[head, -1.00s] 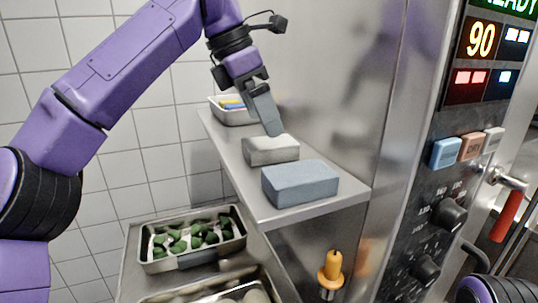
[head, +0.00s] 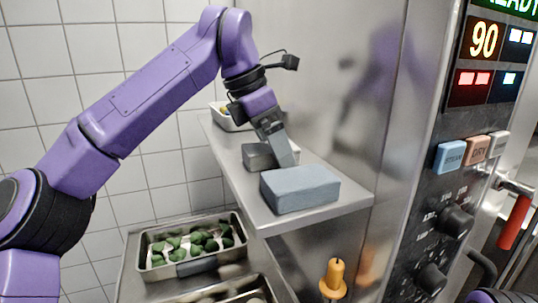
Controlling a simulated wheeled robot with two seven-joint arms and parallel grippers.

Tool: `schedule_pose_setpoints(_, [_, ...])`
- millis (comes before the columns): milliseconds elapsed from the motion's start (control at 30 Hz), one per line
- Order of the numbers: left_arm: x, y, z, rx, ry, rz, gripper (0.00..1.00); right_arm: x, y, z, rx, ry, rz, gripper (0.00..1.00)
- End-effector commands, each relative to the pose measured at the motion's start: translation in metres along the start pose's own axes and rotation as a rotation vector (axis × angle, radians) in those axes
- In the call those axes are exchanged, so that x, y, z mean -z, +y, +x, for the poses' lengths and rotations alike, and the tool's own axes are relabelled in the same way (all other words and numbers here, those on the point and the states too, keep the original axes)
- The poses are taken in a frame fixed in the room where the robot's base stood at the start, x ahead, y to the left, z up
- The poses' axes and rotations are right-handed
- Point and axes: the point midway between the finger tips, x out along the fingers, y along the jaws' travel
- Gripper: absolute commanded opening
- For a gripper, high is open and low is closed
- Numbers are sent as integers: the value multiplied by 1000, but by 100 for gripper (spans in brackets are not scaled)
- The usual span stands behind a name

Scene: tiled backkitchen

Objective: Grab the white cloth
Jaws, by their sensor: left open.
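My right gripper is out of view.
A small tray (head: 224,121) stands at the shelf's far end. Below left, a metal pan (head: 192,266) holds several green pieces. An orange-handled object (head: 334,278) is under the shelf. A control panel (head: 450,215) with buttons and knobs rises on the right.

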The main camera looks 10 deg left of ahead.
Motion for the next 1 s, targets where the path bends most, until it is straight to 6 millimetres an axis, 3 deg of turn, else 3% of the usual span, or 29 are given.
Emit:
schedule_pose_setpoints(233, [0,0,0,0,0,1,99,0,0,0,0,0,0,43])
schedule_pose_setpoints(400, [0,0,1,0,0,1,44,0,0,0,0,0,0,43])
schedule_pose_setpoints(767, [-3,0,-5,-1,0,2,42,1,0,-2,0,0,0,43])
schedule_pose_setpoints(1000, [-24,-1,-55,-4,-1,0,42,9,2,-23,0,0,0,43])
